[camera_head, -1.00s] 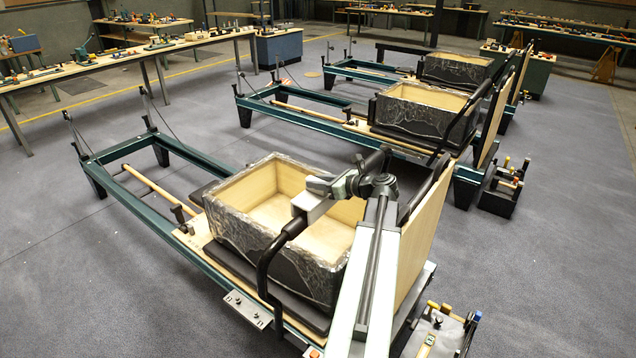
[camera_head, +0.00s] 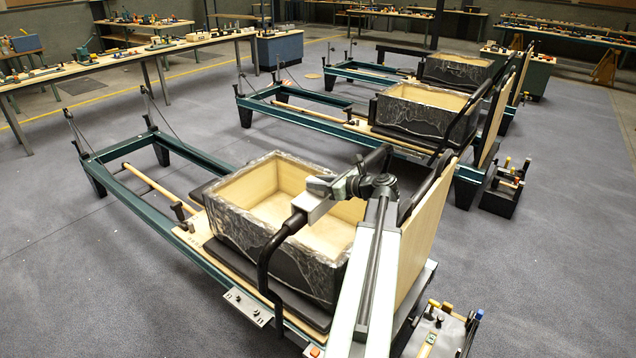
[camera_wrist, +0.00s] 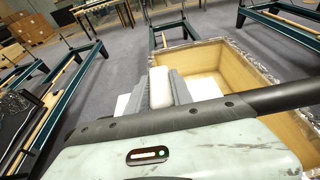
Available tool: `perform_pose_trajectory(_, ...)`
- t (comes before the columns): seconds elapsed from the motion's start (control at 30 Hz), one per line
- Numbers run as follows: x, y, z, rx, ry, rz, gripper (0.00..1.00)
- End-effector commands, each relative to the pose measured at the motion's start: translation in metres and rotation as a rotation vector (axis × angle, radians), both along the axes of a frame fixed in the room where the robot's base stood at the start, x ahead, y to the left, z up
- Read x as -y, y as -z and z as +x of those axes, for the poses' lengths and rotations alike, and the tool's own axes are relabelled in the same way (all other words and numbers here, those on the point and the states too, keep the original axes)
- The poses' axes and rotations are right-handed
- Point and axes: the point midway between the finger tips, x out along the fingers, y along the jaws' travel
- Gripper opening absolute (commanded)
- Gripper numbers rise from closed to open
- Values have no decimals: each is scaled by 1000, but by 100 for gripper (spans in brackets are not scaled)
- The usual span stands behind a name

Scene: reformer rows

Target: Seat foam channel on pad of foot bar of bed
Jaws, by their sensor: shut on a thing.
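My gripper (camera_head: 318,187) is over the top of the nearest bed's black foot bar (camera_head: 264,268). A pale block (camera_head: 313,207), which looks like the foam channel, is at the gripper, close to the bar's bend. In the wrist view my grey ribbed fingers and a white rounded piece (camera_wrist: 160,88) are in front of pale surfaces (camera_wrist: 203,88) that seem to be the same block. The gripper is shut on it. The black bar (camera_wrist: 285,97) runs off to the right. The pad and the channel's underside are hidden, so I cannot tell whether they touch.
An open wooden box (camera_head: 262,187) with a dark, scuffed outside sits on the nearest bed (camera_head: 205,262), close beside the bar. An upright wooden board (camera_head: 428,225) stands to the right. A tool caddy (camera_head: 440,335) is at lower right. Open floor (camera_head: 80,290) lies at left.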

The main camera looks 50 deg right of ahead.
Motion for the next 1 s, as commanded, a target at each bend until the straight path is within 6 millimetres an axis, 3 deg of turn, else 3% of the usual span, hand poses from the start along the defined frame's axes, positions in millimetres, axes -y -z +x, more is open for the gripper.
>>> perform_pose_trajectory(0.3, 3, 15, -1, 3, 2, 1, 0)
perform_pose_trajectory(0.63, 5, 15, -1, 3, 3, 1, 0)
perform_pose_trajectory(0.67, 5, 15, -1, 3, 3, 1, 35)
perform_pose_trajectory(0.73, 5, 15, -1, 3, 3, 1, 52)
perform_pose_trajectory(1.0, 6, 15, -1, 2, 4, 1, 52)
